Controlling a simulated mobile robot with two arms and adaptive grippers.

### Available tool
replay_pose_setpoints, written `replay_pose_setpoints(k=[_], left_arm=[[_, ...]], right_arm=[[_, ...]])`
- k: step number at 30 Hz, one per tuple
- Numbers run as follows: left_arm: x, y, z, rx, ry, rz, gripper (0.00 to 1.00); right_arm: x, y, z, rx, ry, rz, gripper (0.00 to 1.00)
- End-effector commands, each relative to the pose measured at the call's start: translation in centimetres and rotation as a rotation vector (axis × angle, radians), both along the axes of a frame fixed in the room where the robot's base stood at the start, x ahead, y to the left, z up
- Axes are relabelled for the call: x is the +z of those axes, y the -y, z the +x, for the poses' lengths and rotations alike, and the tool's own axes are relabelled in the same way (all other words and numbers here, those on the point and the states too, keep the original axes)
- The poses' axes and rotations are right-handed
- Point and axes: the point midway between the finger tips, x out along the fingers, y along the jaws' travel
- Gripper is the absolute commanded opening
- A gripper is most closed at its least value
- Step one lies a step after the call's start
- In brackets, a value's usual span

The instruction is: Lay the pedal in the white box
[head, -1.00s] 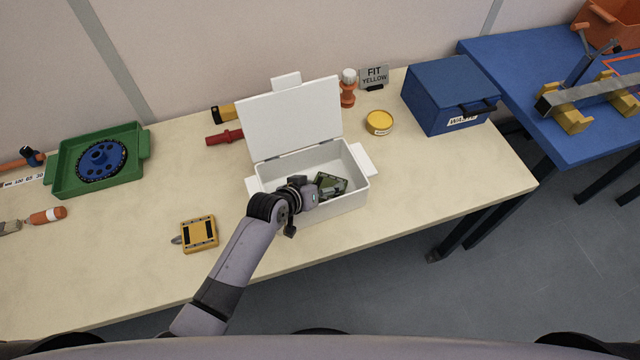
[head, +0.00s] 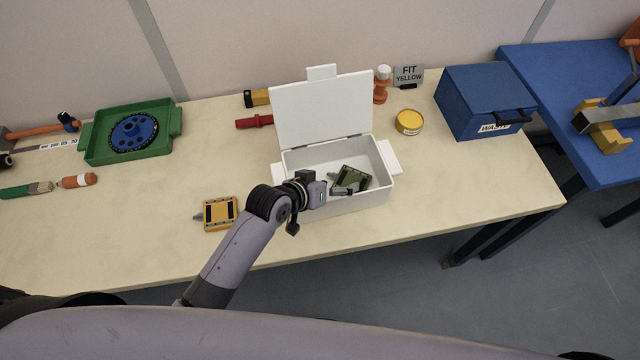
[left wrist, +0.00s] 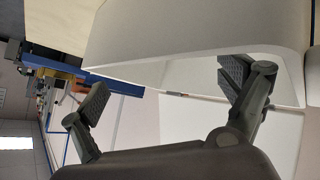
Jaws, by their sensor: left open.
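The white box (head: 365,203) stands open on the table with its lid up at the back. A dark green pedal (head: 355,177) lies inside it, partly hidden by my gripper. A yellow pedal (head: 220,212) with dark strips lies on the table to the left of the box. My left gripper (head: 342,190) reaches over the box's left front part, close to the green pedal. In the left wrist view its fingers (left wrist: 165,102) are spread with nothing between them, close to the white box wall (left wrist: 190,35). The pedals are not visible there. My right gripper is out of view.
A green tray (head: 98,151) with a blue disc is at the left. A red tool (head: 254,121), a yellow tin (head: 409,122) and a blue waste box (head: 470,90) stand around behind the white box. Bare table lies left of the yellow pedal.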

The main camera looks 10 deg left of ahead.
Motion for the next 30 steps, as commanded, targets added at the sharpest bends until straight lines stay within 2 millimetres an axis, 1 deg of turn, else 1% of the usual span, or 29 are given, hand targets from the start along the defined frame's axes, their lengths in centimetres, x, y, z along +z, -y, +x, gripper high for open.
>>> replay_pose_setpoints(k=[1,4,10,15,30], left_arm=[[0.6,-0.5,-0.7,0.000,0.002,0.000,0.94],[1.7,-1.3,-1.8,0.000,0.001,0.000,0.94],[3.1,-2.3,-3.2,0.000,0.001,0.000,0.94],[3.5,-2.6,-3.6,0.000,0.000,0.000,0.94],[3.5,-2.6,-3.5,0.000,0.001,0.000,0.94]], right_arm=[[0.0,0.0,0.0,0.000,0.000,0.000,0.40],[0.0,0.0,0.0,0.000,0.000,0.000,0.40],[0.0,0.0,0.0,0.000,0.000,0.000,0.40],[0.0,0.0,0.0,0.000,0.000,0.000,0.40],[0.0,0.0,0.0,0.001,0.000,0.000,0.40]])
